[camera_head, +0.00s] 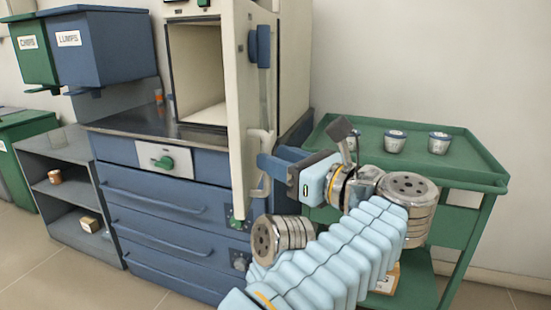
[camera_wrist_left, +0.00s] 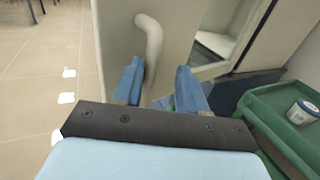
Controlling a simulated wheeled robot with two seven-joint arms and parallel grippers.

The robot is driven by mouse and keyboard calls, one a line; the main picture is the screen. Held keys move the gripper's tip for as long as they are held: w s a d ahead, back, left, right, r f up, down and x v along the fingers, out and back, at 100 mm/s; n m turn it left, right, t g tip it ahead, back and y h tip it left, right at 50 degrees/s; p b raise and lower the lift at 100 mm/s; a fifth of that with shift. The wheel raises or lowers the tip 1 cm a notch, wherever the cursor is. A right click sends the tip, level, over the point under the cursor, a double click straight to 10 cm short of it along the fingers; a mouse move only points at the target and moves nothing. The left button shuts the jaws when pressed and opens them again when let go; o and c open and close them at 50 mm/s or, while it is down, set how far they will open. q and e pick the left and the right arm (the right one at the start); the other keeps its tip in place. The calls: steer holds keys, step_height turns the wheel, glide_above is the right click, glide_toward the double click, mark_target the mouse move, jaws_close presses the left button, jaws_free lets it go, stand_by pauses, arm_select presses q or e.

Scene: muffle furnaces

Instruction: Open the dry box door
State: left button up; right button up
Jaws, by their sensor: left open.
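The cream dry box (camera_head: 200,70) stands on a dark counter. Its door (camera_head: 241,110) is swung well out, seen nearly edge-on, and the empty-looking inside shows. The door carries a dark blue latch (camera_head: 262,46) and a cream bar handle (camera_head: 261,165). My left gripper (camera_head: 268,168) is open at the handle, on the door's right side. In the left wrist view its two blue fingers (camera_wrist_left: 160,88) are apart, with the lower part of the handle (camera_wrist_left: 151,45) seen between them. Contact cannot be told. My right gripper is not in view.
A green cart (camera_head: 470,155) with several small white pots stands to the right, close to my left arm. Blue drawers (camera_head: 165,210) are below the counter. Blue and green bins (camera_head: 105,50) hang at left above a grey shelf (camera_head: 50,150).

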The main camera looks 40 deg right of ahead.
arm_select(q)
steer(key=s+d, duration=0.2)
steer(key=s, duration=1)
steer(key=shift+s, duration=0.15)
